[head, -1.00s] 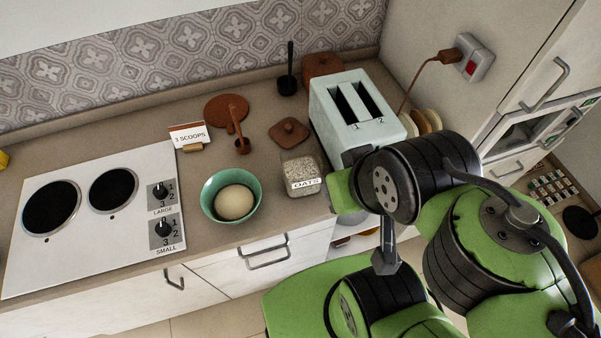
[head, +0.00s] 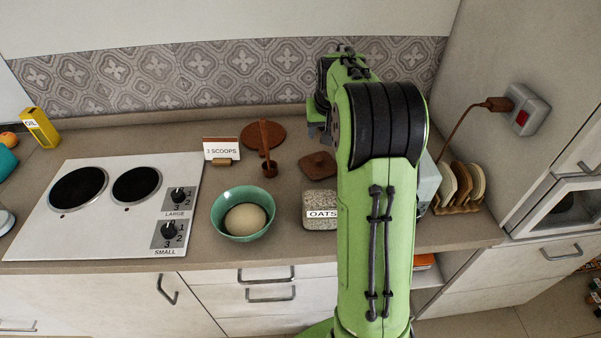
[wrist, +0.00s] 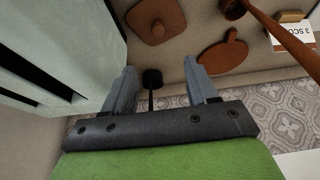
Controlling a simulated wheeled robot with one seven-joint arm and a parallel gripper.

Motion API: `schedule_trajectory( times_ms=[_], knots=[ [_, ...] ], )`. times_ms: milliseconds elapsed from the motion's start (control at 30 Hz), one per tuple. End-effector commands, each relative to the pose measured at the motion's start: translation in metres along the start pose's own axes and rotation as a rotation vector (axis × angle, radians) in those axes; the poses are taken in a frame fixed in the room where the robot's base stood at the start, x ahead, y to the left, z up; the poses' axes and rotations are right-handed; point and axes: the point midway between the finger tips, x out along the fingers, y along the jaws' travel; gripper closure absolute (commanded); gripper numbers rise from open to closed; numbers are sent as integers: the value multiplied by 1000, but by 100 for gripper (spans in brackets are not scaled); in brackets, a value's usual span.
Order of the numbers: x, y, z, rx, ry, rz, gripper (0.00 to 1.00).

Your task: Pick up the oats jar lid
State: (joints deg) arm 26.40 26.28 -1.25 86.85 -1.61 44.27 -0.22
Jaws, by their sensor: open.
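The oats jar lid (head: 318,166) is a brown square lid with a small knob, lying flat on the counter just behind the open, filled oats jar (head: 320,198). The lid also shows at the top of the wrist view (wrist: 160,22), beyond my fingertips and apart from them. In the head view my green arm reaches over the counter toward the back wall and hides most of the gripper. The jar does not show in the wrist view.
The pale toaster (wrist: 50,55) stands close beside my gripper on the left of the wrist view. A brown scoop (head: 266,150), a round brown board (head: 255,134), a sign (head: 221,150) and a green bowl (head: 226,228) stand left of the lid. A black utensil (wrist: 152,82) shows between the fingers.

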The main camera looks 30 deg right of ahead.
Motion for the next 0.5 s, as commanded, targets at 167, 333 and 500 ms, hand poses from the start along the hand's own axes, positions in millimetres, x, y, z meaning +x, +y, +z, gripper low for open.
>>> schedule_trajectory(
  times_ms=[167, 333, 500],
  knots=[
    [40, 0, 2, -1, -6, 0, 42],
    [81, 0, 2, -1, -6, 0, 42],
    [102, 0, 1, -1, -3, -1, 42]
  ],
)
